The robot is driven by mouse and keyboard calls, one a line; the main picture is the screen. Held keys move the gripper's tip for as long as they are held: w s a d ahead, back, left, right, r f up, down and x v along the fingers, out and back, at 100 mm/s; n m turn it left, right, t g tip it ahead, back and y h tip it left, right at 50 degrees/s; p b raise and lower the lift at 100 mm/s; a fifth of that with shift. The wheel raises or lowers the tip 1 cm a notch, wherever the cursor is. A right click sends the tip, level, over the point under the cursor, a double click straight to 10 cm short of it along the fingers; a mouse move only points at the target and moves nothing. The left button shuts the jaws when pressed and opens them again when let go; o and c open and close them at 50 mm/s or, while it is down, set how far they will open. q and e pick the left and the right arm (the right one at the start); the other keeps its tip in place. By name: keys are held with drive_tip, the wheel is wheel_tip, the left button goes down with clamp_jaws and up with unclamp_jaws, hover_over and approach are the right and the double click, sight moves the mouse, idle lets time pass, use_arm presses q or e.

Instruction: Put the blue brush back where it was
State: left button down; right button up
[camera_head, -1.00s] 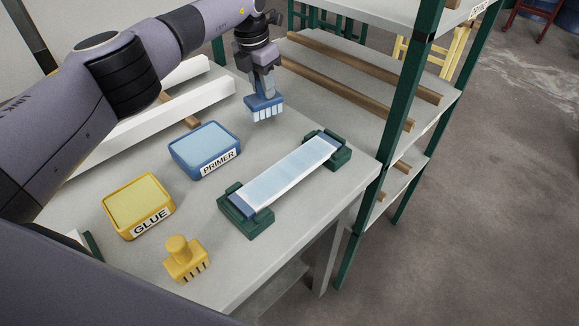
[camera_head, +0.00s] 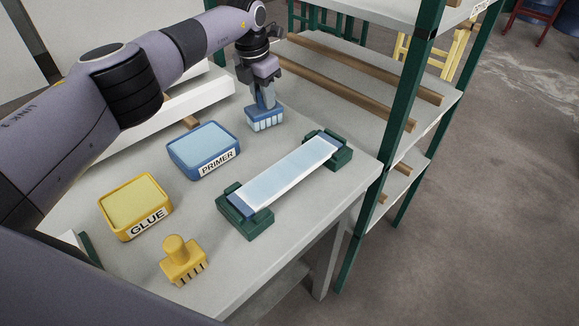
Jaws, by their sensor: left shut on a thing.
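The blue brush (camera_head: 265,119) has a blue body and pale bristles pointing down. It is at the back right of the table, right of the blue primer tray. My left gripper (camera_head: 263,92) points down and is shut on the brush's handle. The bristles are at or very near the table top; I cannot tell whether they touch it. My right gripper is not in view.
The primer tray (camera_head: 183,161) and yellow glue tray (camera_head: 114,222) stand on the table (camera_head: 200,225). A yellow brush (camera_head: 183,262) stands in front. A pale blue-coated board (camera_head: 285,180) rests in green holders (camera_head: 243,222). A green-post shelf (camera_head: 404,95) stands right.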

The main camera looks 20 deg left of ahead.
use_arm(q)
drive_tip(key=shift+f, duration=0.3)
drive_tip(key=shift+c, duration=2.4)
unclamp_jaws()
drive_tip(key=shift+s+a+r+b, duration=0.1)
drive_tip(key=shift+s+r+b, duration=0.05)
drive_tip(key=shift+r, duration=1.05)
drive_tip(key=shift+s+a+r+b, duration=0.1)
drive_tip(key=shift+s+r+b, duration=0.1)
drive_tip(key=shift+r, duration=1)
drive_tip(key=shift+s+a+r+b, duration=0.1)
drive_tip(key=shift+s+r+b, duration=0.05)
drive_tip(key=shift+r, duration=1.05)
drive_tip(key=shift+d+f, duration=0.1)
